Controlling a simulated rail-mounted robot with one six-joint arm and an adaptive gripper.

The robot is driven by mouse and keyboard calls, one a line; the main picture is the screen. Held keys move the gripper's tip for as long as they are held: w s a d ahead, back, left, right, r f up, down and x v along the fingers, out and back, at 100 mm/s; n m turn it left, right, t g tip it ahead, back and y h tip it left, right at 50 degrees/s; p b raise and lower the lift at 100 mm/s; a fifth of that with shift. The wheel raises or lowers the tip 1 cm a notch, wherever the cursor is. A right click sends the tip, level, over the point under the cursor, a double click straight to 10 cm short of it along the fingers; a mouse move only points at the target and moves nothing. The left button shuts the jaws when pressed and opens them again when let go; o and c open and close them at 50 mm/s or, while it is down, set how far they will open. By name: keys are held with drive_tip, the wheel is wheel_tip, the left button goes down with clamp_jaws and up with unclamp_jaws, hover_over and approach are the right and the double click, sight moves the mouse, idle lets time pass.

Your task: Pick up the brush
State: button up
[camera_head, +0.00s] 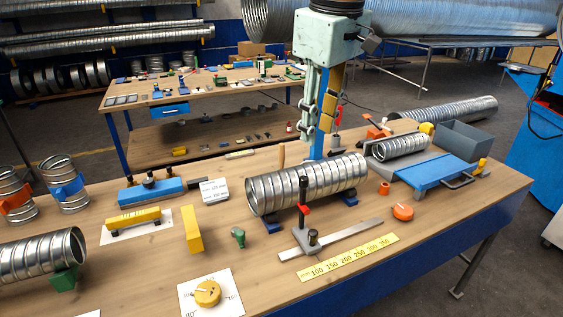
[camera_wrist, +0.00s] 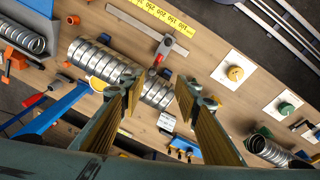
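I cannot pick out the brush with certainty. A plain wooden handle (camera_head: 281,155) stands up behind the large spiral duct in the head view, and its lower end is hidden. My gripper (camera_head: 317,132) hangs pointing down, above and behind the right part of that duct. In the wrist view, my gripper (camera_wrist: 159,86) has its two yellow-padded fingers spread wide, with nothing between them. The spiral duct (camera_head: 305,184) lies on blue supports below; it also shows beneath the fingers in the wrist view (camera_wrist: 115,70).
A square with a red clamp (camera_head: 303,236) and a yellow ruler strip (camera_head: 348,258) lie in front of the duct. A blue block (camera_head: 151,191) and yellow bar (camera_head: 193,229) are left. A grey bin (camera_head: 465,141) and blue clamp bench (camera_head: 437,172) are right.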

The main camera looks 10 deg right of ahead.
drive_tip(key=w+n+p, duration=0.2)
drive_tip(key=w+p, duration=0.1)
drive_tip(key=w, duration=0.7)
drive_tip(key=n+g+p, duration=0.2)
drive_tip(key=n+p, duration=0.5)
hover_over(282, 143)
drive_tip(key=shift+f, duration=7.2)
drive_tip(key=shift+s+f, duration=0.1)
drive_tip(key=shift+f, duration=4.2)
drive_tip(key=shift+f, duration=0.1)
drive_tip(key=shift+s+a+f, duration=0.1)
drive_tip(key=shift+f, duration=2.35)
